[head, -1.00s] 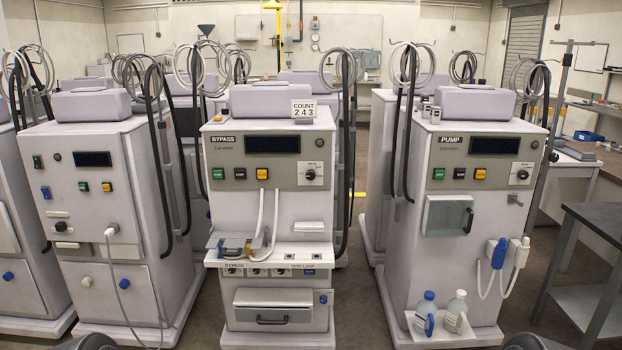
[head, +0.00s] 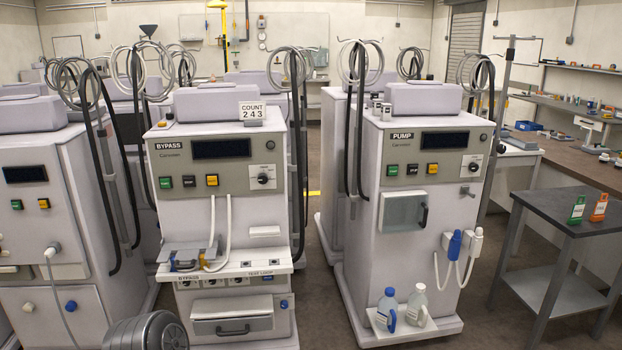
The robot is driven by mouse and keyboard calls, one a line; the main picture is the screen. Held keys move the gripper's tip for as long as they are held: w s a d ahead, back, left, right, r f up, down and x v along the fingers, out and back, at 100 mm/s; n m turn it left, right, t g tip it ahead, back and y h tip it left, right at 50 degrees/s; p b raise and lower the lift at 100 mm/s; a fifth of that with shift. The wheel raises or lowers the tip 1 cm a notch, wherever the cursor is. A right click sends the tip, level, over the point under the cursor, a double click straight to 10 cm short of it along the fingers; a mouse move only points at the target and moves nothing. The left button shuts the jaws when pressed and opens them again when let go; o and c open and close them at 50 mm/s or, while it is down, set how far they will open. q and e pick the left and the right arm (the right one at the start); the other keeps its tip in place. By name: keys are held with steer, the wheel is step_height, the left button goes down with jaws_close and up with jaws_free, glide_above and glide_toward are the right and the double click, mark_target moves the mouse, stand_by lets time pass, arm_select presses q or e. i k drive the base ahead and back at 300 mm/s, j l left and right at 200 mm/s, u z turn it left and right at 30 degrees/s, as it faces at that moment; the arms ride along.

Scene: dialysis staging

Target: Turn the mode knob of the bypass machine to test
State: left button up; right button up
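The bypass machine (head: 214,130) stands left of centre in the head view, a pale cabinet labelled BYPASS with a dark display. Its mode knob (head: 263,180) is a small black dial with a light mark, at the right of the grey panel. The lettering around the knob is too small to read, so I cannot tell which mode it points to. Green, black and yellow buttons (head: 188,181) sit to the left of the knob. Neither of my grippers is in view; only a dark rounded part of my own arm shows at the bottom left.
The pump machine (head: 398,195) stands to the right, with two bottles (head: 401,308) on its low shelf. A dark side table (head: 560,210) holds a green and an orange tag. Another machine (head: 55,230) stands at the left. Floor shows between the bypass and pump machines.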

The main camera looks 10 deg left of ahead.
mark_target(262, 178)
steer(key=i+j+z, duration=0.3)
steer(key=i+j, duration=0.2)
steer(key=i, duration=0.15)
steer(key=i+j+z, duration=0.3)
steer(key=i+j, duration=0.3)
